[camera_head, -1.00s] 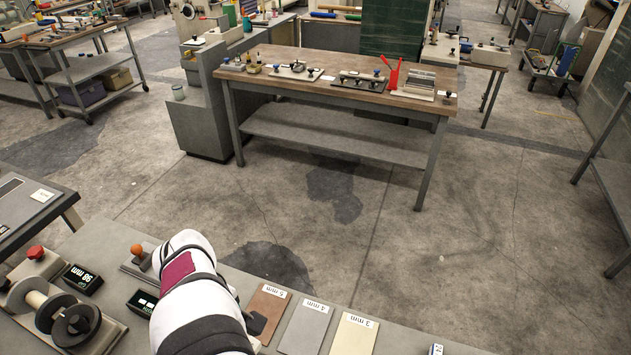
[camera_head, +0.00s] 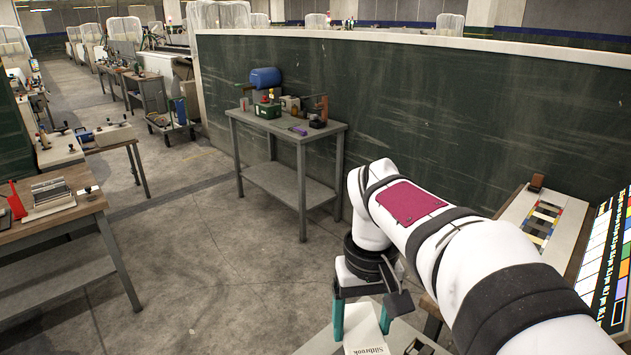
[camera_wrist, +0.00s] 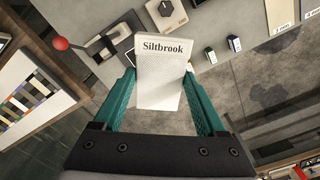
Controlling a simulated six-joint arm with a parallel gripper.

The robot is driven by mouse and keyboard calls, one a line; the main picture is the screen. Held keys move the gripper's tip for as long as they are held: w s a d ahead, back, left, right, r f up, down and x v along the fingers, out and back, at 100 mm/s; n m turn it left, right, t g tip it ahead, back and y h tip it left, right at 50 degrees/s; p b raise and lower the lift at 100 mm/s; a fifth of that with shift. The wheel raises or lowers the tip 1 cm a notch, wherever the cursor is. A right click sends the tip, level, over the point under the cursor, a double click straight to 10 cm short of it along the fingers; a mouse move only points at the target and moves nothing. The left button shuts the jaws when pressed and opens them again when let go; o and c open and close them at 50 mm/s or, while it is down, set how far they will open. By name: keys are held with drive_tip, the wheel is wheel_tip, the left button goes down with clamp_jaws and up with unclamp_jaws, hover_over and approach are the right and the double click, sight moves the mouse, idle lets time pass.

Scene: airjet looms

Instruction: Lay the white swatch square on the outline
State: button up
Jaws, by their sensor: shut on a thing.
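My gripper (camera_head: 361,325) has two teal fingers shut on a white swatch (camera_wrist: 160,82), one finger at each side edge. The swatch is a pale, finely textured rectangle with "Siltbrook" printed along its far end in the wrist view. In the head view the swatch (camera_head: 367,328) hangs between the fingers at the bottom, partly cut off by the frame edge. In the wrist view my gripper (camera_wrist: 160,70) holds it over a grey bench edge and the floor. I cannot make out the outline in either view.
A colour-patch board (camera_head: 514,213) and a bright colour chart (camera_head: 578,272) lie at the right. In the wrist view a grey bench (camera_wrist: 205,22) carries a black-knobbed device (camera_wrist: 167,12), a red-knobbed device (camera_wrist: 80,47) and small dark blocks (camera_wrist: 234,43). Open floor (camera_head: 240,270) lies left of my arm.

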drive_tip(key=shift+m, duration=0.9)
drive_tip(key=d, duration=0.3)
drive_tip(key=d+r, duration=0.1)
drive_tip(key=shift+s+d, duration=0.25)
drive_tip(key=shift+s, duration=0.05)
